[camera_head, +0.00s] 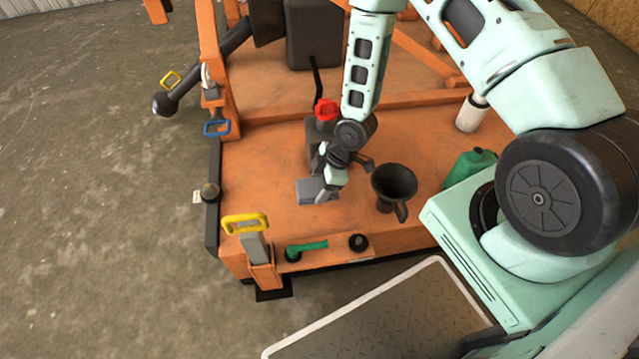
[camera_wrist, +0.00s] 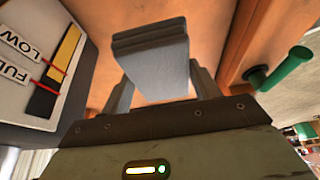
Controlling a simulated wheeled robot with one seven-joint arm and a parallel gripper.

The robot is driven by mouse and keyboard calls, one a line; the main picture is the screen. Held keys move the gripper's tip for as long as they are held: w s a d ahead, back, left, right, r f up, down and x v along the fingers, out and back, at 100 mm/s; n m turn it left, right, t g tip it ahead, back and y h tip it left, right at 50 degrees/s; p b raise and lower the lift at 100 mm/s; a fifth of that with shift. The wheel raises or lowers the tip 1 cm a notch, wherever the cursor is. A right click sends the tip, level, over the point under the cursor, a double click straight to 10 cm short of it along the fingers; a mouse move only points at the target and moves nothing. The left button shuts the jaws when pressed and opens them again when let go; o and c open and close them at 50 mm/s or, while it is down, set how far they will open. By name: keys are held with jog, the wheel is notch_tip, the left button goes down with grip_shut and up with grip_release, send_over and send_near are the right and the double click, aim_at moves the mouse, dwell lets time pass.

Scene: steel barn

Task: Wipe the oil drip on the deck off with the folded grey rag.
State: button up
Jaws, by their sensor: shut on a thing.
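The folded grey rag (camera_head: 308,188) is a small layered block on or just above the orange deck (camera_head: 270,165); I cannot tell whether it touches. My gripper (camera_head: 328,188) reaches down from above and is shut on the rag. In the wrist view the rag (camera_wrist: 152,55) sits between the two grey fingers of my gripper (camera_wrist: 160,92), its folded layers showing at the far edge. I see no oil drip on the deck in either view; the rag, gripper or arm may hide it.
A black funnel (camera_head: 394,184) stands close right of my gripper, with a green can (camera_head: 470,168) beyond. A red-capped dark container (camera_head: 325,110) stands behind. A gauge marked LOW and FULL (camera_wrist: 45,65) is close at left. A green lever (camera_head: 306,248) and yellow handle (camera_head: 245,222) line the front edge.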

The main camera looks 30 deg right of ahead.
jog(key=shift+r+p, duration=1.25)
jog(key=shift+r, duration=0.2)
